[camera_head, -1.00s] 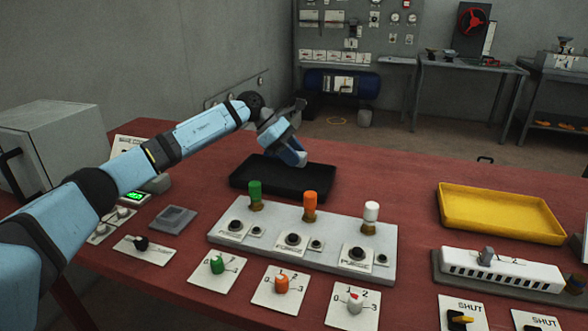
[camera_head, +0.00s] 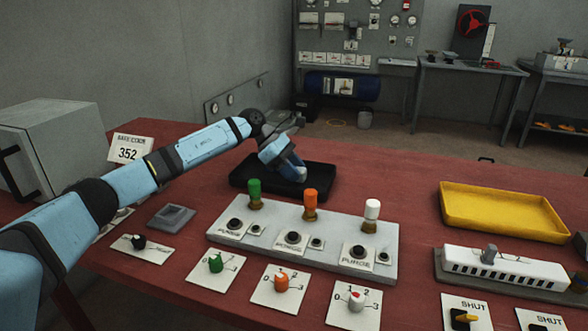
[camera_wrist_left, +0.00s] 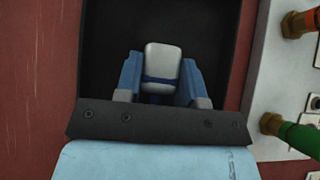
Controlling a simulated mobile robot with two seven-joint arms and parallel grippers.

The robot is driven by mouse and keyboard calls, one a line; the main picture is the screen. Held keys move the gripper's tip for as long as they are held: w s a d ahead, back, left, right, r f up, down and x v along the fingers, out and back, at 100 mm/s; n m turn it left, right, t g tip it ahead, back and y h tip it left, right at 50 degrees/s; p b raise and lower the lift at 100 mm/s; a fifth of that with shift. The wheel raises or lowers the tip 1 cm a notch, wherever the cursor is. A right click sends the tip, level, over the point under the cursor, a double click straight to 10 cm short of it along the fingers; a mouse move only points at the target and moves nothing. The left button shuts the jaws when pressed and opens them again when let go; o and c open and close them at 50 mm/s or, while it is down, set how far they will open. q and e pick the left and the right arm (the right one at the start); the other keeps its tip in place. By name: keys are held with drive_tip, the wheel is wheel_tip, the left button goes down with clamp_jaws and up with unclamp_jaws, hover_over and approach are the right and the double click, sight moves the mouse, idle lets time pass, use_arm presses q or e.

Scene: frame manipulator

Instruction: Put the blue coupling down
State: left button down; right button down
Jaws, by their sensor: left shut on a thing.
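My left gripper (camera_head: 291,172) reaches down over the black tray (camera_head: 240,179). In the left wrist view, the gripper (camera_wrist_left: 161,80) is shut on the blue coupling (camera_wrist_left: 163,58), which shows a pale grey end and a blue band between the two blue fingers. The dark floor of the tray (camera_wrist_left: 105,45) lies behind it. In the head view the hand hides most of the coupling, and I cannot tell whether it touches the tray floor. My right gripper is not in view.
A grey panel (camera_head: 225,237) with green, orange and white capped couplings stands just in front of the black tray. A yellow tray (camera_head: 500,213) lies to the right. The red table (camera_head: 390,190) between the trays is clear.

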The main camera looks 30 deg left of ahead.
use_arm(q)
drive_tip(key=c, duration=0.7)
unclamp_jaws()
drive_tip(key=shift+c, duration=0.2)
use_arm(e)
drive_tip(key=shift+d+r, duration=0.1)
use_arm(q)
drive_tip(key=shift+r, duration=0.15)
drive_tip(key=v, duration=0.3)
drive_tip(key=p+v, duration=0.1)
drive_tip(key=v, duration=0.3)
drive_tip(key=p+v, duration=0.1)
drive_tip(key=v, duration=0.3)
drive_tip(key=shift+d+r, duration=0.1)
drive_tip(key=shift+r, duration=0.35)
drive_tip(key=shift+s+a+r, duration=0.15)
drive_tip(key=shift+a+r, duration=0.25)
drive_tip(key=shift+a, duration=0.05)
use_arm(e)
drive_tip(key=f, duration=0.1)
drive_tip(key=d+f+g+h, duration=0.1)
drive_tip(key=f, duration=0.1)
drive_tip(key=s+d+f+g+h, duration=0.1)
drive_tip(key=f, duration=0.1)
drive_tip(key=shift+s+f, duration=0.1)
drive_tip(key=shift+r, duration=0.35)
